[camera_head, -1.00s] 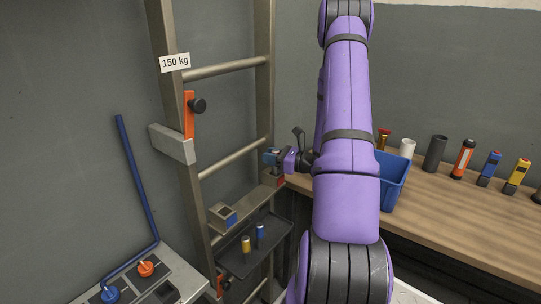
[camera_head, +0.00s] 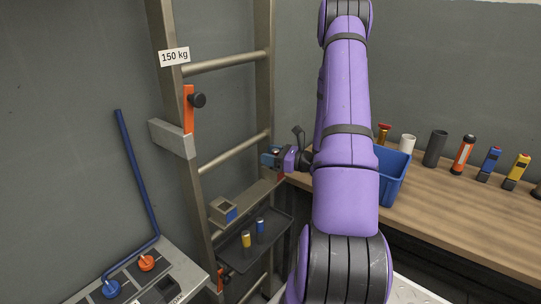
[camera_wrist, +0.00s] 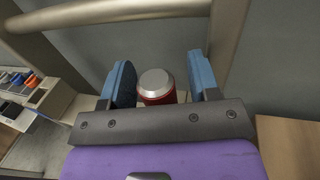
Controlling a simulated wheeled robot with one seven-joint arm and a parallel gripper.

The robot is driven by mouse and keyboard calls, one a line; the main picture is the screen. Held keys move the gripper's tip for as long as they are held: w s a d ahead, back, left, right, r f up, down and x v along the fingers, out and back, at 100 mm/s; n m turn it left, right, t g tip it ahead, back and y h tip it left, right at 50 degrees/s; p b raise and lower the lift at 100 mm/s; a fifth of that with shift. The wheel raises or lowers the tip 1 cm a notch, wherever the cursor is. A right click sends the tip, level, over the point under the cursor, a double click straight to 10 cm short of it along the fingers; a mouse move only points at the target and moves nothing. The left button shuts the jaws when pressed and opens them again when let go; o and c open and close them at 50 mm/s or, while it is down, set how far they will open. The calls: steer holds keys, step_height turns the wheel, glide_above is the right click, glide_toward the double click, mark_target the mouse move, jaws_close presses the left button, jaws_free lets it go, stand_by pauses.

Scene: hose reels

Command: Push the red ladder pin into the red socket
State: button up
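The red ladder pin (camera_wrist: 155,93) has a grey metal cap and a red body. In the wrist view it stands between the two blue fingers of my gripper (camera_wrist: 161,80). The fingers are apart, with a clear gap on the pin's right and little or none on its left. In the head view my gripper (camera_head: 271,159) is at the ladder's right rail. A small red part (camera_head: 281,177), seemingly the red socket, shows just below it at the right end of the ladder's ledge. The pin's lower end and the socket opening are hidden.
A blue-sided block (camera_head: 223,210) sits on the ledge's left. A dark tray (camera_head: 270,243) below holds a yellow and a blue pin. The ladder rung (camera_head: 235,152) passes close to my gripper.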

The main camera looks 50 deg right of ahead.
steer(key=v, duration=1)
steer(key=shift+s, duration=0.35)
steer(key=shift+d, duration=0.2)
steer(key=w+a+r+n+g+y, duration=0.1)
steer(key=a+r+n+g+y, duration=0.1)
steer(key=a+r+n+g, duration=0.45)
steer(key=w+a+r+n+g+y, duration=0.1)
steer(key=a+r+n+g+y, duration=0.2)
steer(key=a, duration=0.6)
steer(key=a+r+n+g+y, duration=0.1)
steer(key=a+r+n+g, duration=0.35)
steer(key=a+n, duration=0.3)
steer(key=s+a+r+n+t+h, duration=0.2)
steer(key=s+a+r+n+h, duration=0.9)
steer(key=n, duration=0.4)
steer(key=shift+s+r+h, duration=0.4)
steer(key=shift+s+r, duration=0.15)
steer(key=shift+r, duration=0.4)
